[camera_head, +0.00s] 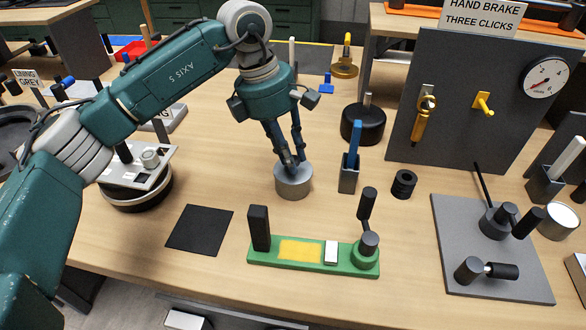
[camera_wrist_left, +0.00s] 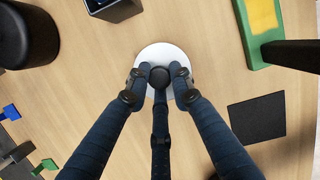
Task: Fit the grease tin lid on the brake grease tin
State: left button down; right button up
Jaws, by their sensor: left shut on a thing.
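The brake grease tin (camera_head: 293,186) is a short grey cylinder standing upright on the bench in the middle of the head view. My left gripper (camera_head: 291,166) points down right over it. In the left wrist view its fingers (camera_wrist_left: 164,78) are closed around a dark round knob at the middle of a pale disc, the grease tin lid (camera_wrist_left: 158,52). The lid is at the top of the tin, roughly centred. The fingers hide part of it, and I cannot tell whether it is fully seated. My right gripper is not in view.
A black square mat (camera_head: 200,230) and a green fixture (camera_head: 312,254) lie nearer the front. A grey holder with a blue-handled tool (camera_head: 349,176) stands close on the right, with a black ribbed cylinder (camera_head: 404,184) beyond. Bare bench surrounds the tin.

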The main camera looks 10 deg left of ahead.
pick_arm(q)
jog(key=shift+f, duration=0.4)
jog(key=c, duration=1.1)
grip_release()
jog(key=shift+r, duration=0.1)
jog(key=shift+r, duration=0.65)
notch_tip(320, 180, up, 9)
jog(key=p, duration=0.5)
jog(key=shift+f+p, duration=0.2)
jog(key=shift+p, duration=0.15)
jog(key=v, duration=1.2)
